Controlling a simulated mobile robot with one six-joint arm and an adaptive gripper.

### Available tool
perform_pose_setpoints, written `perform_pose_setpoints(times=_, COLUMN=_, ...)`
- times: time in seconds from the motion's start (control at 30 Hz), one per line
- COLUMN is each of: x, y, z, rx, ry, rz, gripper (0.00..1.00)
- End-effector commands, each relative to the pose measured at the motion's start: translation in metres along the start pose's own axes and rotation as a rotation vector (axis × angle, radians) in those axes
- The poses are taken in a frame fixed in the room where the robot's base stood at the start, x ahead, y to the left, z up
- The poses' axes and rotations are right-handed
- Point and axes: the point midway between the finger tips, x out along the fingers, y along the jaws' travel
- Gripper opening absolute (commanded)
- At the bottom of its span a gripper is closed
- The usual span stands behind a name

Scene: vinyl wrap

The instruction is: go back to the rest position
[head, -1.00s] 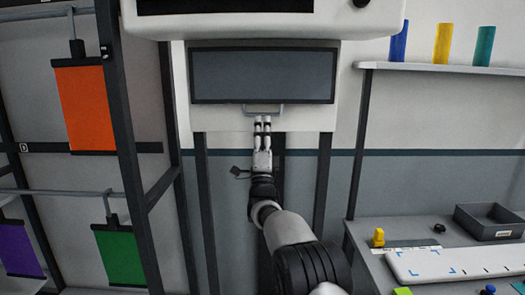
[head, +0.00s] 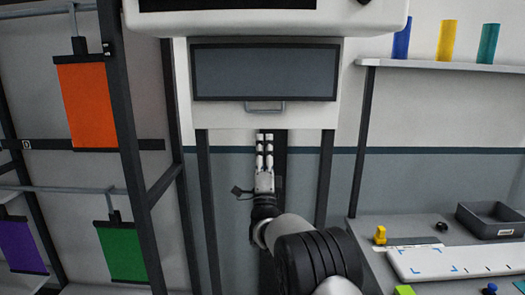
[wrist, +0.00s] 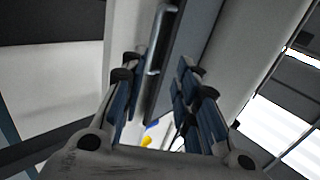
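My gripper (head: 264,140) points up toward the machine in the head view, its fingertips a short way below the grey bar handle (head: 265,108). In the wrist view my gripper (wrist: 160,95) has its dark-padded fingers spread apart with nothing held between them. The handle (wrist: 160,40) shows there beyond the fingertips, clear of them. The handle sits under the dark panel (head: 265,73) on the white machine front, which looks closed.
A rack on the left holds orange (head: 88,103), purple (head: 20,246) and green (head: 121,250) sheets. On the right, a workbench carries a grey tray (head: 490,220), a white board (head: 455,262) and a yellow object (head: 380,236). Coloured rolls (head: 446,40) stand on a shelf above.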

Motion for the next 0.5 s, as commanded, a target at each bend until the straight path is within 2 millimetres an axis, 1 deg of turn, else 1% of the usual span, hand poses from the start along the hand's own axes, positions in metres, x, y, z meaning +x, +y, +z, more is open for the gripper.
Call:
perform_pose_setpoints(times=0.03, x=0.008, y=-0.007, z=-0.003, rx=-0.024, ry=-0.005, rz=0.025, gripper=0.29)
perform_pose_setpoints(times=0.17, x=0.026, y=-0.022, z=-0.013, rx=-0.147, ry=-0.050, rz=0.179, gripper=0.29)
perform_pose_setpoints(times=0.2, x=0.028, y=-0.027, z=-0.017, rx=-0.197, ry=-0.074, rz=0.242, gripper=0.29)
perform_pose_setpoints(times=0.27, x=0.027, y=-0.035, z=-0.022, rx=-0.277, ry=-0.120, rz=0.341, gripper=0.29)
perform_pose_setpoints(times=0.37, x=0.012, y=-0.050, z=-0.034, rx=-0.408, ry=-0.208, rz=0.502, gripper=0.29)
perform_pose_setpoints(times=0.47, x=-0.018, y=-0.069, z=-0.046, rx=-0.531, ry=-0.315, rz=0.655, gripper=0.29)
perform_pose_setpoints(times=0.5, x=-0.034, y=-0.076, z=-0.052, rx=-0.579, ry=-0.363, rz=0.715, gripper=0.29)
